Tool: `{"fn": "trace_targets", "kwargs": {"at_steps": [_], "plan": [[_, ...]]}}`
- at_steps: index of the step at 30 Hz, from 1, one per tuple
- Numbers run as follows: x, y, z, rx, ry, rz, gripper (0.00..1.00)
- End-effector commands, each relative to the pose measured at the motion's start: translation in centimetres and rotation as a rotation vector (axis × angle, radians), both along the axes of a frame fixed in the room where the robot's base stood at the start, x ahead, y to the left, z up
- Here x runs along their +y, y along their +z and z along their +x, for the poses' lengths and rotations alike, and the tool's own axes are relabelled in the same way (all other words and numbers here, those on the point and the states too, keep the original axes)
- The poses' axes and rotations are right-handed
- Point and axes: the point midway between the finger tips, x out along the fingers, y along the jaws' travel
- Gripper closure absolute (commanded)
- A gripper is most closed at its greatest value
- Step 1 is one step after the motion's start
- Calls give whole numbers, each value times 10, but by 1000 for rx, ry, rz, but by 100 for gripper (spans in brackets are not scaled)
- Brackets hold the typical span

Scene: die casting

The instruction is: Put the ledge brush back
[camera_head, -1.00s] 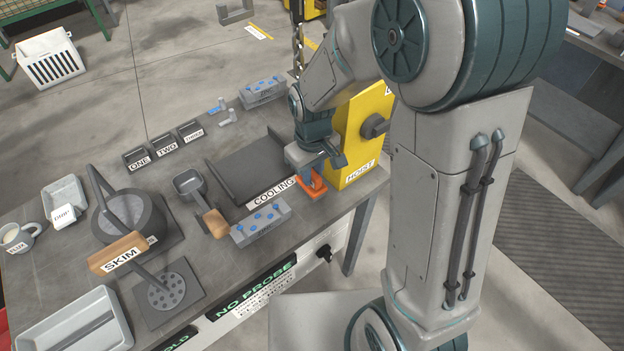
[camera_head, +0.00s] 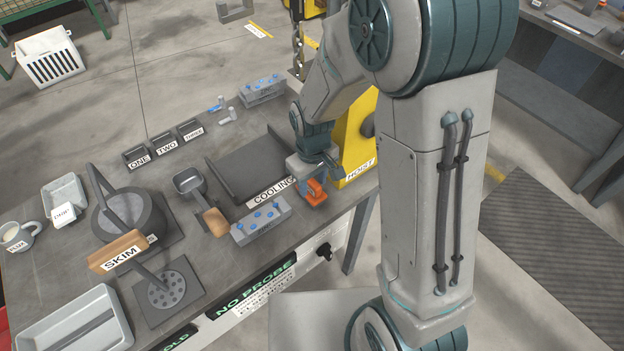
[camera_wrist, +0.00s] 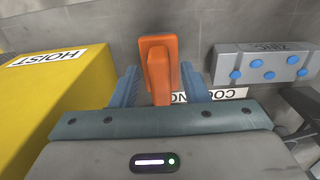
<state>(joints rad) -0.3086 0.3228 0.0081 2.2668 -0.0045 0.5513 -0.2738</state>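An orange piece with an upright handle (camera_head: 315,193) is at the table's right front edge, beside the cooling plate. It may be the ledge brush; I see no bristles. In the wrist view the orange piece (camera_wrist: 160,65) stands between my two blue-grey fingers. My gripper (camera_head: 318,172) points down over it, and in the wrist view my gripper (camera_wrist: 162,88) has a finger on each side of the handle, with narrow gaps showing. It looks open around the handle, not clamped. The lower part of the piece is partly hidden.
The yellow HOIST block (camera_head: 357,140) stands close on the right. A grey block with blue studs (camera_head: 261,222) and the COOLING plate (camera_head: 250,172) are to the left.

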Motion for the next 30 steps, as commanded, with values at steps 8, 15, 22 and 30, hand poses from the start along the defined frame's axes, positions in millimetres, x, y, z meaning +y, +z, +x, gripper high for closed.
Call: {"fn": "trace_targets", "kwargs": {"at_steps": [8,15,22,30], "plan": [[0,17,1,-4,0,1,59],[1,67,1,-7,1,2,59],[0,108,1,-4,0,1,59],[0,124,0,-1,0,1,59]]}}
